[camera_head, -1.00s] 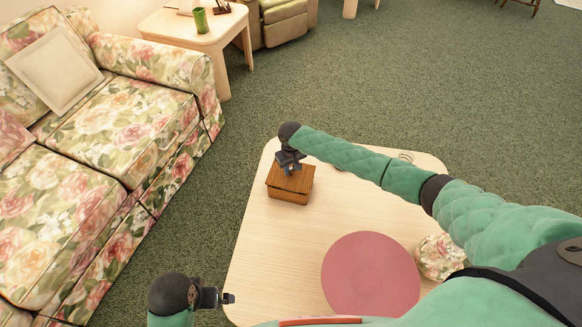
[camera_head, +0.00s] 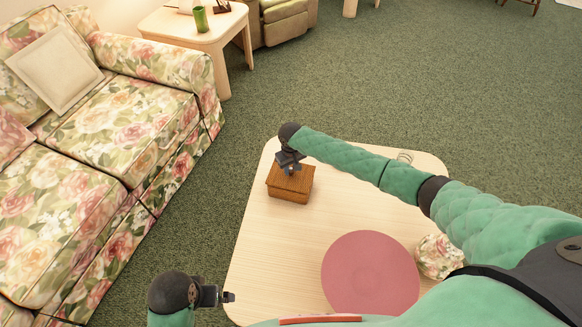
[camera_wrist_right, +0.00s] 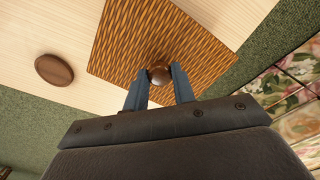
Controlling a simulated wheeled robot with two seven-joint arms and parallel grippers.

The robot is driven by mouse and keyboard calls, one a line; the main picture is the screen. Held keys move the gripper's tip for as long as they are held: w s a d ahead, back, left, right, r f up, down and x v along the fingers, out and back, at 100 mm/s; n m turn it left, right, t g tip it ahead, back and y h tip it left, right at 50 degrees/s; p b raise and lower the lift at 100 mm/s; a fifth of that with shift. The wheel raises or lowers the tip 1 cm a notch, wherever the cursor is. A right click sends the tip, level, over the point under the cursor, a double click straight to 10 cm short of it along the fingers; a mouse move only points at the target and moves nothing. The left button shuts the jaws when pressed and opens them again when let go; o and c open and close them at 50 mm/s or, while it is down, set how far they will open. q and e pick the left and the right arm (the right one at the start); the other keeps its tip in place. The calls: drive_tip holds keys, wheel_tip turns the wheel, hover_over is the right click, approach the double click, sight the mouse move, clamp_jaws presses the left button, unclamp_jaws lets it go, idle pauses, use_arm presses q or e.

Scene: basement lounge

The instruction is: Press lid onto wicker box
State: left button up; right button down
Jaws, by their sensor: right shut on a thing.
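The brown wicker box (camera_head: 287,197) stands near the far left corner of the pale wooden table. Its woven lid (camera_head: 301,181) lies on top of it; I cannot tell if it is fully seated. My right gripper (camera_head: 288,171) is above the lid, and in the right wrist view its two fingers (camera_wrist_right: 160,85) are shut on the lid's round brown knob (camera_wrist_right: 159,75). The lid's woven top (camera_wrist_right: 130,40) fills the middle of that view and hides the box below. My left gripper (camera_head: 229,297) is empty near the table's near left edge; its finger gap is too small to judge.
A pink round mat (camera_head: 370,272) and a floral round object (camera_head: 437,257) are on the table's near right. A brown disc (camera_wrist_right: 54,70) lies near the box. A floral sofa (camera_head: 100,150) is at the left. My right arm spans the table's far side.

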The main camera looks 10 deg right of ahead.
drive_tip(key=shift+f+p, duration=0.45)
drive_tip(key=shift+p, duration=0.05)
idle(1.7)
drive_tip(key=c, duration=0.6)
unclamp_jaws()
